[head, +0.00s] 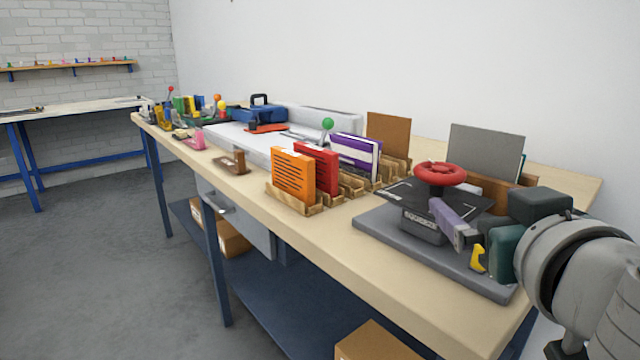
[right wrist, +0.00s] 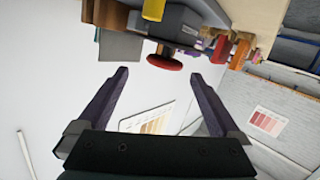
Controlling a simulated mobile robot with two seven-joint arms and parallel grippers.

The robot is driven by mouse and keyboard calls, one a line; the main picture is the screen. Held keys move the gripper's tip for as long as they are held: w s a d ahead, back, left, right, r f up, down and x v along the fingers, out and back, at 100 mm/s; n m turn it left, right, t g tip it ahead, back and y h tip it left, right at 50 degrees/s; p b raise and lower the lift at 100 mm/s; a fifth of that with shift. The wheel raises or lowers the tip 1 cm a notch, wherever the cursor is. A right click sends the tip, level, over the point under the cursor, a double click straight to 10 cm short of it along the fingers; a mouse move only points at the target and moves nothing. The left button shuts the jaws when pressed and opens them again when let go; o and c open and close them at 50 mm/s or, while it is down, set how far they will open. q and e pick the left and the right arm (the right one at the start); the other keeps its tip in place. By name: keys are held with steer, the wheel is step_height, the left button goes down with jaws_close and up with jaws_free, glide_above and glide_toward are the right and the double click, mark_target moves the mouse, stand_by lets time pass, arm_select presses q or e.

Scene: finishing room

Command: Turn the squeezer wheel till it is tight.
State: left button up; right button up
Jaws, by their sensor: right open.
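The squeezer (head: 420,225) is a dark press with a lettered front on a grey base board at the right end of the bench. Its red wheel (head: 440,175) sits on top. In the right wrist view, which looks tilted over, the wheel (right wrist: 165,60) shows just past the fingertips, in line with the gap between them. My right gripper (right wrist: 159,75) is open and empty, its two dark purple fingers apart. In the head view its purple finger (head: 455,222) covers part of the squeezer's right side. I cannot tell whether it touches. My left gripper is not in view.
Wooden racks hold an orange booklet (head: 293,174), a red one (head: 317,168) and a purple one (head: 355,157), left of the squeezer. A grey panel (head: 485,150) stands behind it. A small yellow part (head: 478,258) shows by my gripper. The bench's front edge is clear.

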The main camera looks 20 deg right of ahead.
mark_target(432, 161)
steer(key=shift+w+f+m+t+b, duration=0.1)
steer(key=shift+w+m+t+b, duration=0.4)
steer(key=shift+w+t+b, duration=0.65)
steer(key=shift+w+d, duration=0.15)
steer(key=shift+w, duration=0.1)
steer(key=x, duration=0.8)
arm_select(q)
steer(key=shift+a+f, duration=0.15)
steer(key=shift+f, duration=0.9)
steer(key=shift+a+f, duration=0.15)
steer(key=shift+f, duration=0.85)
arm_select(e)
steer(key=shift+w+d, duration=0.1)
steer(key=shift+w, duration=0.5)
steer(key=shift+c, duration=0.4)
